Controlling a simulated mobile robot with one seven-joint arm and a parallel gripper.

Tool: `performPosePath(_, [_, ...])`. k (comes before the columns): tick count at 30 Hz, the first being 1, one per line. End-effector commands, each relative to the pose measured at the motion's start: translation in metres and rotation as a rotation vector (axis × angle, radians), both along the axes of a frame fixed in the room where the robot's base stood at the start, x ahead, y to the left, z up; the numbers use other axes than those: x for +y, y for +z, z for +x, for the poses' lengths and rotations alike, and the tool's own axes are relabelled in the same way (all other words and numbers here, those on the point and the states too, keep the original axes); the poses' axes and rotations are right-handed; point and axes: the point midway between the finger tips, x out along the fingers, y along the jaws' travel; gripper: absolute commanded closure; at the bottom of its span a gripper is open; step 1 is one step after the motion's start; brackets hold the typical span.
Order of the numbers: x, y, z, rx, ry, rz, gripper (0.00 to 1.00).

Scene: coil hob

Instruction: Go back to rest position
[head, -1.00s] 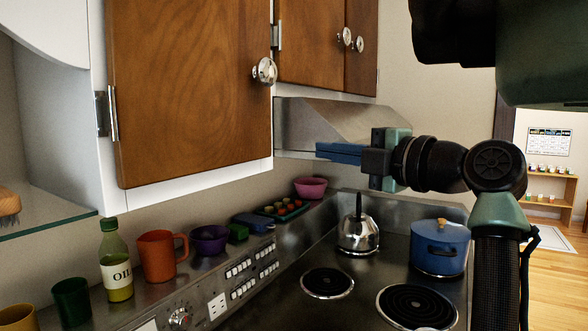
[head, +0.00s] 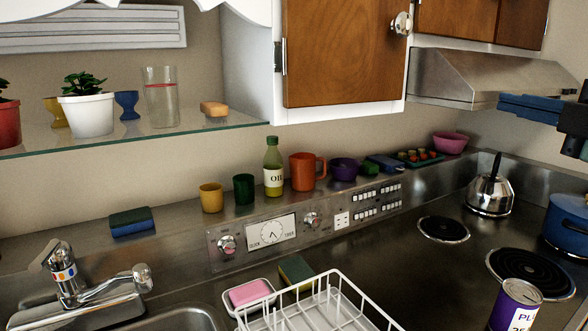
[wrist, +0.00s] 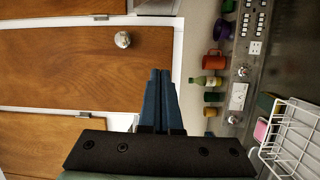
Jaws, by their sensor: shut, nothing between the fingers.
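My gripper (head: 500,103) is at the right edge of the head view, with its blue fingers in front of the range hood. In the wrist view its two blue fingers (wrist: 160,100) lie together, shut and empty. They point toward the closed wooden cabinet door (wrist: 80,62) and its white frame, touching nothing that I can see. Most of my arm is outside the head view.
The wooden cabinet (head: 345,50) and range hood (head: 465,78) overhang the hob. A kettle (head: 490,190), a blue pot (head: 568,222) and a purple can (head: 516,305) stand at right. A white dish rack (head: 325,308) is in front. A glass shelf (head: 130,138) holds plants.

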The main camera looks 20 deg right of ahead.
Motion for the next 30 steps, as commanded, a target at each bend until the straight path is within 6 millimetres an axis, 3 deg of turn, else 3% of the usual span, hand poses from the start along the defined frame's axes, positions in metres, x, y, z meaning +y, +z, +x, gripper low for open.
performPosePath(1, [0.016,0.006,0.014,-0.014,0.005,0.039,1.00])
performPosePath(8, [0.086,0.024,0.057,-0.115,0.007,0.255,1.00])
performPosePath(11, [0.132,0.039,0.072,-0.190,0.030,0.382,1.00])
performPosePath(15, [0.214,0.068,0.078,-0.331,0.110,0.602,1.00])
performPosePath(20, [0.306,0.105,0.052,-0.496,0.272,0.875,1.00])
performPosePath(24, [0.372,0.134,0.008,-0.612,0.456,1.102,1.00])
performPosePath(27, [0.401,0.150,-0.023,-0.664,0.578,1.231,1.00])
performPosePath(30, [0.418,0.158,-0.046,-0.694,0.662,1.316,1.00])
